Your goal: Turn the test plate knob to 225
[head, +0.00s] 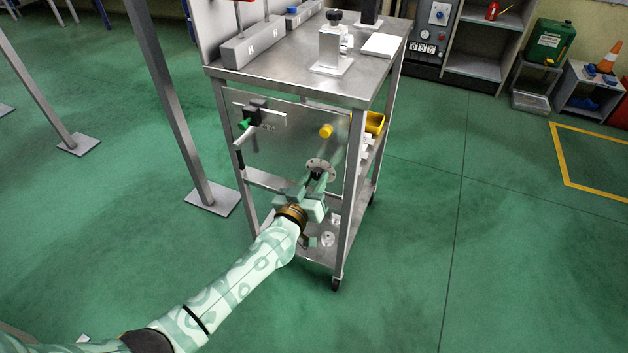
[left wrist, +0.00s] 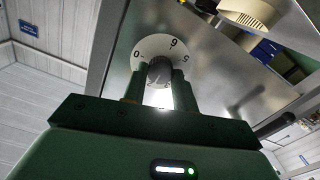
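The test plate (head: 285,140) is a steel panel on the side of a metal cart. Low on it is a round light dial (head: 320,165) with a dark knob (head: 316,175) at its middle. In the left wrist view the dial (left wrist: 150,46) shows 0 at left, 6 at upper right and 5 at right; the dark knob (left wrist: 159,71) hides part of it. My left gripper (head: 318,182) reaches the knob from below. Its two green fingers (left wrist: 158,85) sit on either side of the knob, apparently against it. My right gripper is not in view.
A yellow bin (head: 374,122) hangs at the cart's right side. A grey post (head: 173,100) stands left of the cart. Green floor is open to the right.

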